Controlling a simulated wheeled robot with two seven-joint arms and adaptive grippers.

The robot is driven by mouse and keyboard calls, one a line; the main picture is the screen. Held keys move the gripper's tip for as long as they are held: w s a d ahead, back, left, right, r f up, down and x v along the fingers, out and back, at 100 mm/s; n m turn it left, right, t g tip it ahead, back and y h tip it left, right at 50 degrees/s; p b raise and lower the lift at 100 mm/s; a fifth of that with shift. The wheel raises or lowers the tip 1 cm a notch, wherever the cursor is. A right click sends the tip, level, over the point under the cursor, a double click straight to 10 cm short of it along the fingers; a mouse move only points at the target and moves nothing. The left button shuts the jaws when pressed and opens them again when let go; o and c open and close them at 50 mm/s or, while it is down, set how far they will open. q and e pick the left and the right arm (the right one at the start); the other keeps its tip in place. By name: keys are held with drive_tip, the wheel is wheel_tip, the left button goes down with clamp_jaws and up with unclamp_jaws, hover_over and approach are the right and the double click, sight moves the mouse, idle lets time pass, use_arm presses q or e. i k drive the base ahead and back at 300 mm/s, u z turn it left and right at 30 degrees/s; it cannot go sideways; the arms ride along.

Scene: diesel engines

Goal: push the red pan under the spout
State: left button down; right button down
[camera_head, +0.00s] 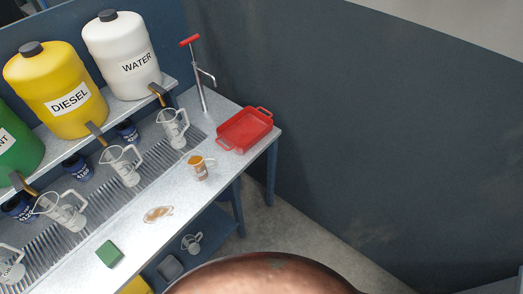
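The red pan (245,130) is a shallow rectangular tray with a handle at each end. It sits on the metal bench top (220,180) near its far right corner. A hand pump (200,87) with a red T-handle stands upright at the back of the bench, left of and behind the pan. Its spout (208,76) sticks out to the right from the post. The pan lies in front and to the right of the pump, apart from its post. Neither of my grippers is in view.
Clear jugs (172,128) stand on the drain grate under the white WATER (122,57) and yellow DIESEL (56,90) drums. A green block (109,254) lies nearer. Dark walls bound the far side.

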sight(244, 130)
drive_tip(key=u, duration=0.8)
drive_tip(key=i, duration=0.5)
